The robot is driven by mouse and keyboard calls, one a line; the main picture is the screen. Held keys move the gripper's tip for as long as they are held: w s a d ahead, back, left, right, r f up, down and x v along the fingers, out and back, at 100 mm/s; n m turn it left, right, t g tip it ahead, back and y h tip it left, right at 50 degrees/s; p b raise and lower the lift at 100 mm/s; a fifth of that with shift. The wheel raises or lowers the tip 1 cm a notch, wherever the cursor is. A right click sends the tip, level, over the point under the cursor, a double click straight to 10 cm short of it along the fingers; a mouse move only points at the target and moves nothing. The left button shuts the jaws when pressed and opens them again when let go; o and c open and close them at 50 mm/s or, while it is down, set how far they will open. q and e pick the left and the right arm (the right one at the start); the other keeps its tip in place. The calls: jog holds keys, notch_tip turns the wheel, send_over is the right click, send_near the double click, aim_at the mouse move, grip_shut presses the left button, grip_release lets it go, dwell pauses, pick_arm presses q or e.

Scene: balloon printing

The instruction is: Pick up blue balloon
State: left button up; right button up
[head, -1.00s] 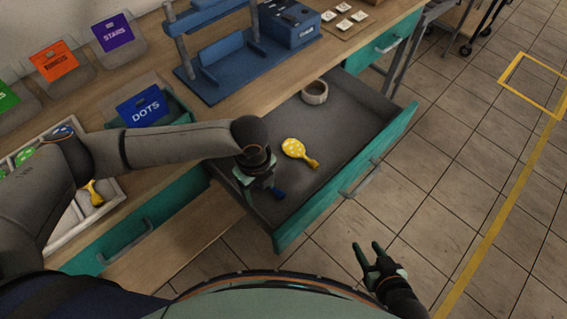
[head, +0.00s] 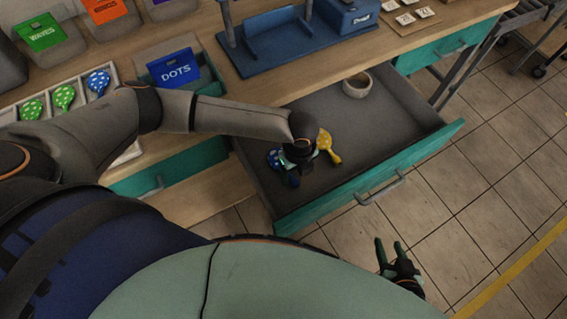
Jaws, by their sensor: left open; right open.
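A blue balloon with light dots (head: 274,159) lies in the open drawer, near its left end. Its blue handle (head: 293,181) points toward the drawer's front. My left gripper (head: 302,162) is open and hovers over the drawer from above, between the blue balloon and a yellow balloon (head: 325,139). It hides part of both balloons, and its fingers are hard to make out. I cannot tell whether it touches either one. My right gripper (head: 387,252) is open and empty, in front of the drawer over the floor.
The grey drawer (head: 395,115) also holds a small round bowl (head: 357,85) at the back. A tray at left holds green balloons (head: 64,96) and another blue dotted balloon (head: 98,82). A blue DOTS bin (head: 176,70) and a blue press stand (head: 285,45) are on the table.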

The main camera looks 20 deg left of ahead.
aim_at(295, 183)
pick_arm(q)
notch_tip(295, 183, down, 5)
jog(key=shift+f, duration=0.1)
dwell(0.3)
grip_shut()
dwell(0.4)
